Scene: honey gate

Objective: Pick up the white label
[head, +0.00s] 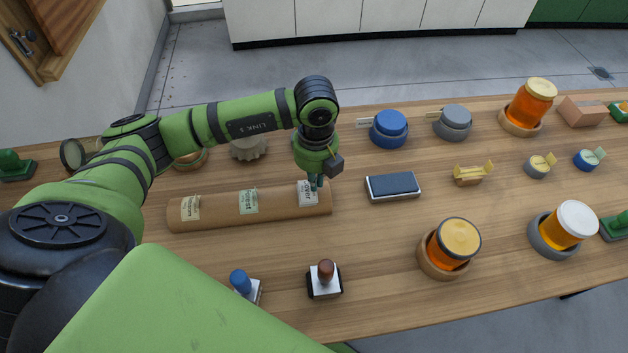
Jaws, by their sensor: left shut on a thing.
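The white label (306,197) has dark print and sits at the right end of a brown cardboard roll (219,206) on the wooden table. My left gripper (316,184) points down over that end of the roll, its fingertips at the label's upper right part. It is shut on the white label, and the fingers hide a small part of it. I cannot tell whether the label is clear of the roll. A cream label (190,207) and a pale green label (248,201) are on the roll to the left. My right gripper is out of view.
A dark blue ink pad (393,186) lies right of the roll. Two stamps, blue-handled (240,281) and brown-handled (325,275), stand in front. Honey jars (455,243) stand in round holders to the right. Blue (389,128) and grey (453,122) round pieces stand behind.

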